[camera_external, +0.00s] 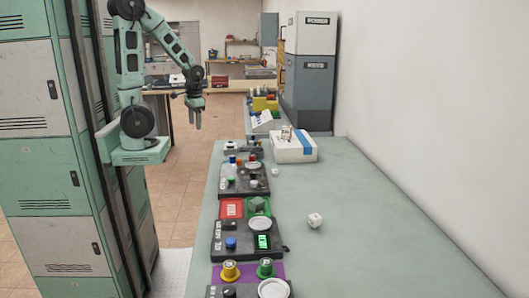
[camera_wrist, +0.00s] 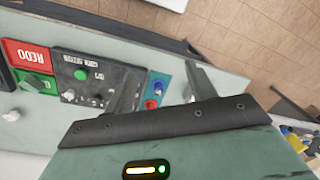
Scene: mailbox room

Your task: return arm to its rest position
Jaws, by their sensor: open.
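My gripper (camera_external: 196,115) hangs at the end of my bent arm, left of the long table (camera_external: 360,225) and above its surface, pointing down. It is open and empty, with no object between its fingers. In the wrist view, the gripper (camera_wrist: 158,85) shows at the lower middle, with its two grey fingers apart. Behind the fingers lies a dark control panel (camera_wrist: 88,72) with a green button, and the table edge.
Dark panels (camera_external: 235,240) with buttons line the table's left side. A white die (camera_external: 315,220) lies at the middle right. A white box (camera_external: 293,147) with a blue stripe stands farther back. Green lockers (camera_external: 45,170) stand at left; a wall (camera_external: 440,110) bounds the right.

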